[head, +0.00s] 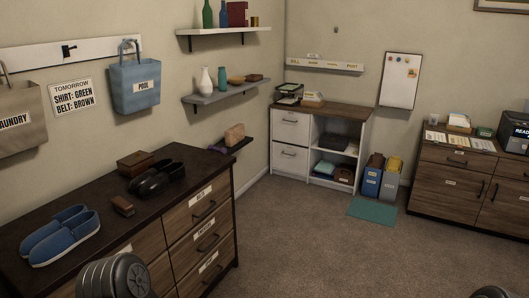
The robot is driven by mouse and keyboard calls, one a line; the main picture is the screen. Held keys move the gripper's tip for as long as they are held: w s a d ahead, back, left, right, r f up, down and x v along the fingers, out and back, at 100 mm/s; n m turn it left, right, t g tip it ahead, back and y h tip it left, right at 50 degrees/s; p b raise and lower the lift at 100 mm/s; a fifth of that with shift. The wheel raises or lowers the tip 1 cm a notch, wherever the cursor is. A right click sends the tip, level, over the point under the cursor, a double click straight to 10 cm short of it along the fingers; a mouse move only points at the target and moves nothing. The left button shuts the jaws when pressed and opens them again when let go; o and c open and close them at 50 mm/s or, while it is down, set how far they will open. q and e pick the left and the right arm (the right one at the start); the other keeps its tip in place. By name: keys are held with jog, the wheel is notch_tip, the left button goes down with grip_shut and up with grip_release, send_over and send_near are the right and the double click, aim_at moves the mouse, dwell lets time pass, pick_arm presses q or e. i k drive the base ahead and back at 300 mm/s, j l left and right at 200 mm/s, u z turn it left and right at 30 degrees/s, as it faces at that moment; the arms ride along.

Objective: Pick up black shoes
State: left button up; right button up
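A pair of black shoes (156,179) sits side by side on top of the dark wooden dresser (95,188) at the left. Their toes point toward the upper right. A pair of blue slip-on shoes (60,236) lies on the same top, nearer and farther left. Neither of my grippers is in view. Only a grey ribbed part of my arm shows at the bottom left, in front of the dresser, and a dark part of mine at the bottom right edge. Nothing touches the black shoes from above.
A brown box (135,163) stands just behind the black shoes, and a small brown item (122,206) lies in front of them. Blue (135,87) and tan (20,120) bags hang on the wall above. The carpet (310,235) right of the dresser is clear.

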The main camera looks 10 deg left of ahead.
aim_at(164, 174)
jog(key=i+l, duration=0.15)
jog(key=i, duration=0.85)
jog(key=i+l, duration=0.15)
jog(key=i, duration=0.85)
jog(key=i+l+u, duration=0.15)
jog(key=i+u, duration=0.25)
jog(key=i+l+u, duration=1.1)
jog(key=l+u, duration=0.15)
